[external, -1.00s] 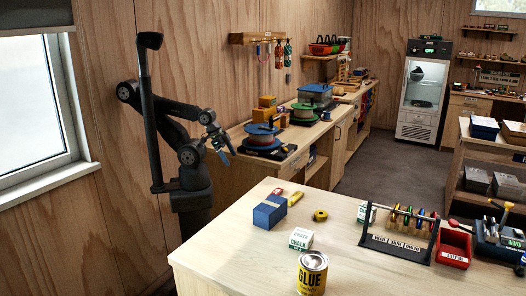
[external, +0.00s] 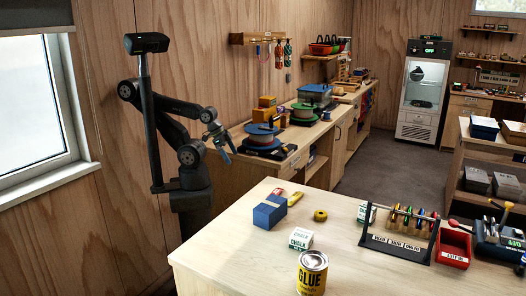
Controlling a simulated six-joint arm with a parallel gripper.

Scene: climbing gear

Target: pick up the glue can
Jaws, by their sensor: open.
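The glue can (external: 312,273) is a yellow cylinder with a dark GLUE label and a metal lid. It stands upright at the near edge of the wooden table (external: 222,252), at the bottom centre of the external view. My gripper (external: 227,156) is at the left, in front of the back counter and well away from the can. Its bluish fingers are spread and hold nothing.
A white chalk box (external: 300,239) stands just behind the can. A blue block (external: 269,212), a yellow tape roll (external: 320,215) and a rack of coloured rings (external: 400,238) are farther back. A red bin (external: 453,248) stands at the right. The table's left front is clear.

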